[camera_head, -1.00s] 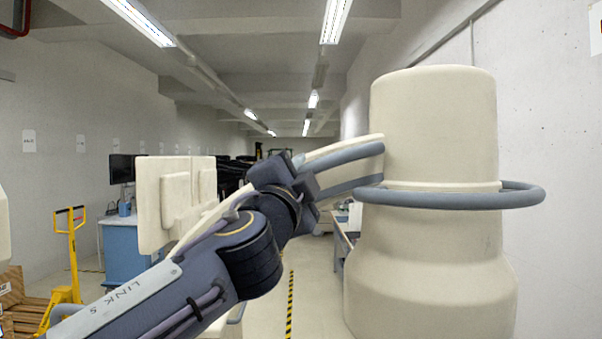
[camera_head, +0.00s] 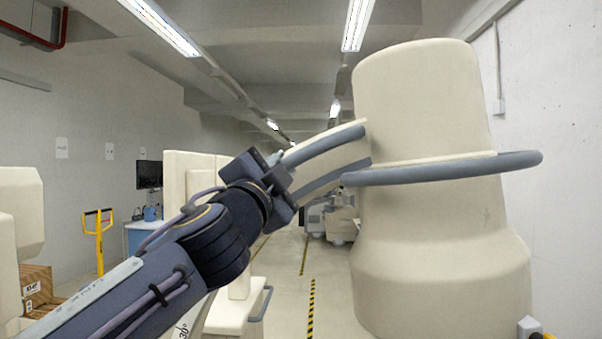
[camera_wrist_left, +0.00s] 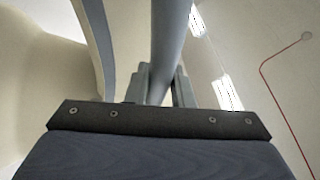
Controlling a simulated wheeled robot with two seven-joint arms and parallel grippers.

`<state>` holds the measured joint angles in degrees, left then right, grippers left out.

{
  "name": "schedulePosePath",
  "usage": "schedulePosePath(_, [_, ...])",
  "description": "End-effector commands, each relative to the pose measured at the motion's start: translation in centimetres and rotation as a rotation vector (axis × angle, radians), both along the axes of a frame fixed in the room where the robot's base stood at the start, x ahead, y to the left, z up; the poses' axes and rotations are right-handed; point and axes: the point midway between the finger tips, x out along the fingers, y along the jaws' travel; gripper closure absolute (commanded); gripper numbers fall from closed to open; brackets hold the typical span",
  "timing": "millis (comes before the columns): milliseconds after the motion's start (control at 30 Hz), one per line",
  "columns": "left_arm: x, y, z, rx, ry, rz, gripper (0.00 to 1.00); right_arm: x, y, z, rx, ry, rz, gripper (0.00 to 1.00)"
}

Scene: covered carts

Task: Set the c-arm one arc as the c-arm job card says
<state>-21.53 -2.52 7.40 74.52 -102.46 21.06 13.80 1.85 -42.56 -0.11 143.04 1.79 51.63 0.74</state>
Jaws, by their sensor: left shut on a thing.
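The C-arm's large cream column (camera_head: 425,110) stands at the right in the head view, with a blue-grey ring rail (camera_head: 440,170) around it. A cream arc with grey edge rails (camera_head: 325,160) reaches left from the column. My left gripper (camera_head: 282,172) is at the arc's outer end, partly hidden by its own wrist. In the left wrist view its fingers (camera_wrist_left: 160,85) are shut on a grey bar (camera_wrist_left: 170,40), with a curved grey-edged part (camera_wrist_left: 95,45) beside it. My right gripper is out of view. I see no readable job card.
Another cream machine (camera_head: 183,180) stands behind my left arm, and a cream part (camera_head: 20,215) is at the left edge. A yellow pallet jack (camera_head: 98,240) and cardboard boxes (camera_head: 38,288) are further left.

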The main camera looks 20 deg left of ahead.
Motion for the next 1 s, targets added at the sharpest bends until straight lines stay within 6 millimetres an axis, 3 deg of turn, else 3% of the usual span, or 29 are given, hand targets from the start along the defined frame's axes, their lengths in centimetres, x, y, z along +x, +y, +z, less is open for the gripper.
schedulePosePath(33, [0.2,1.0,-1.2,-0.012,0.006,0.013,1.00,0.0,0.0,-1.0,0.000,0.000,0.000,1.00])
schedulePosePath(600, [-1.3,6.0,-4.8,-0.112,-0.023,0.012,1.00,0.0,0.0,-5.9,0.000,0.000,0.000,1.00])
schedulePosePath(1000, [-1.8,6.6,-4.5,-0.124,-0.039,0.006,1.00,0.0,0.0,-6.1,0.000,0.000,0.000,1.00])
